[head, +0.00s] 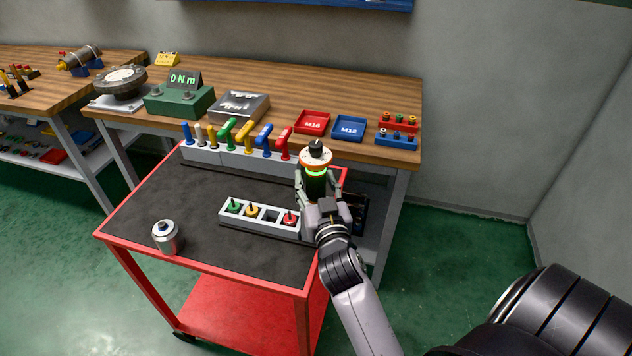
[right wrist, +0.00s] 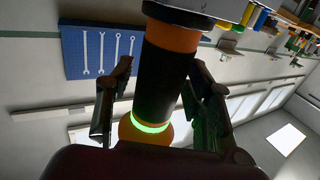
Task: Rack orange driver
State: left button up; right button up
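The white rack (head: 262,227) on the cart holds green (head: 234,206), yellow (head: 252,210) and red (head: 290,218) drivers, with one dark empty slot between yellow and red. My left gripper is out of view.
A red cart (head: 130,222) with a dark mat carries a silver can (head: 167,237) and a row of coloured T-handles (head: 228,133). Behind stands a wooden bench with a torque display (head: 183,90), a red tray (head: 312,121) and a blue tray (head: 349,127). The mat's middle is clear.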

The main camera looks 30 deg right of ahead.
aim_at(317, 151)
jog(key=shift+o, duration=0.7)
jog(key=shift+f, duration=0.1)
notch_tip(317, 151, up, 10)
jog(key=p, duration=0.8)
jog(key=shift+s+f, duration=0.1)
